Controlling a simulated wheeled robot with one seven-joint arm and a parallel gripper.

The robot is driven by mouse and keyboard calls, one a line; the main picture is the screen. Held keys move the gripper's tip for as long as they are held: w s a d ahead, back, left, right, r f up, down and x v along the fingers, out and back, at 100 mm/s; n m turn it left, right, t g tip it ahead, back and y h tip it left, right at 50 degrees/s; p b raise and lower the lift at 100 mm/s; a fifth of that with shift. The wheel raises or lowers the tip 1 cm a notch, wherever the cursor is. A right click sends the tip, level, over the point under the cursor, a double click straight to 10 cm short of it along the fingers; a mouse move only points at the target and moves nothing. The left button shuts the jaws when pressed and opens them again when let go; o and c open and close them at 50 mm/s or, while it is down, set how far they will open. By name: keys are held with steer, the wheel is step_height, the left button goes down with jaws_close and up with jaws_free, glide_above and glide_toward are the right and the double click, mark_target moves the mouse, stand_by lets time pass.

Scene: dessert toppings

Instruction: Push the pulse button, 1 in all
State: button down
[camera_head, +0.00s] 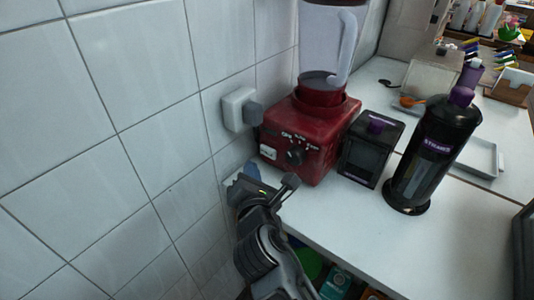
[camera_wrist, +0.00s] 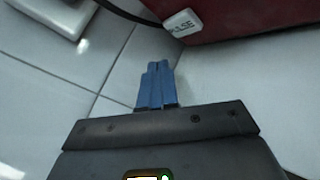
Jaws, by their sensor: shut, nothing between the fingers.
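A red blender (camera_head: 305,135) stands on the white counter against the tiled wall, with a round dial on its front. Its white pulse button (camera_head: 267,152) is at the lower left of that front. In the wrist view the button (camera_wrist: 183,23), marked with the letters "PULSE", is on the red base (camera_wrist: 245,18) at the top. My gripper (camera_head: 252,170) is just below and left of the button in the head view. Its blue fingers (camera_wrist: 157,68) are together and empty in the wrist view, pointing toward the button with a gap between.
A white wall socket (camera_head: 238,108) with a plug is left of the blender; a dark cord (camera_wrist: 135,12) runs to the base. A black box (camera_head: 371,150) and a black straw dispenser (camera_head: 432,150) stand to the right. The counter front (camera_head: 345,215) is clear.

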steer(key=shift+s+a, duration=0.7)
steer(key=shift+s, duration=0.2)
